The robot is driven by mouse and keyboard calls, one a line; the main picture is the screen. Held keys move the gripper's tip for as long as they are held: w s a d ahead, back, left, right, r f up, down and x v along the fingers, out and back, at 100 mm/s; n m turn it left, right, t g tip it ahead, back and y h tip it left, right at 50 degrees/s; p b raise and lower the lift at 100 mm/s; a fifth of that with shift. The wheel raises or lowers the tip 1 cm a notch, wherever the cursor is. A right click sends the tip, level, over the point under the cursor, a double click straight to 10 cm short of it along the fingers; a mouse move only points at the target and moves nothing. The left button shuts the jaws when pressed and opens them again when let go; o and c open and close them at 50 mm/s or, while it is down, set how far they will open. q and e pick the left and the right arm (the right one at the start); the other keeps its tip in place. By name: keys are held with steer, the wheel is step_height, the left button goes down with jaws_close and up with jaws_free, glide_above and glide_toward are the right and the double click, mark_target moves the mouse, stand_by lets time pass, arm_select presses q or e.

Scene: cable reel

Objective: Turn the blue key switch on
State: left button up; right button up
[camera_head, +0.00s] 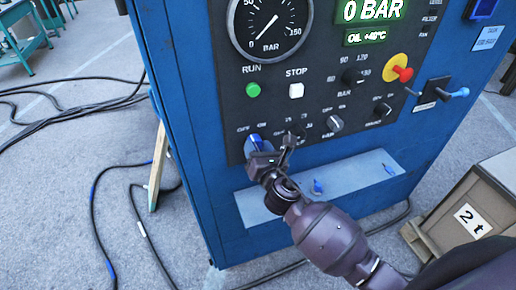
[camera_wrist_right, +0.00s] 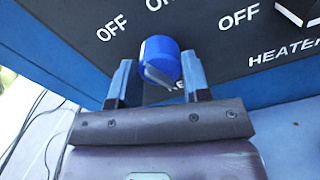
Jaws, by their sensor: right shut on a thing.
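The blue key switch (camera_head: 254,142) sits low on the left of the dark control panel, below its OFF and ON labels. My right gripper (camera_head: 268,153) is at the switch, coming from below and to the right. In the right wrist view the round blue switch (camera_wrist_right: 158,58) is between the two fingers of the gripper (camera_wrist_right: 159,82), and the jaws are shut on it. My left gripper is out of view.
A green RUN button (camera_head: 253,90), a white STOP button (camera_head: 296,90) and a red knob on yellow (camera_head: 398,69) are on the panel. A grey ledge (camera_head: 340,183) juts below it. Cables (camera_head: 95,225) lie on the floor at left; a crate (camera_head: 475,205) stands at right.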

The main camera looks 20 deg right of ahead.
steer(key=m, duration=0.5)
steer(key=shift+m, duration=2.5)
steer(key=o, duration=0.9)
steer(key=s+b, duration=0.1)
steer(key=s, duration=0.9)
steer(key=shift+s+d, duration=0.15)
steer(key=shift+s, duration=0.25)
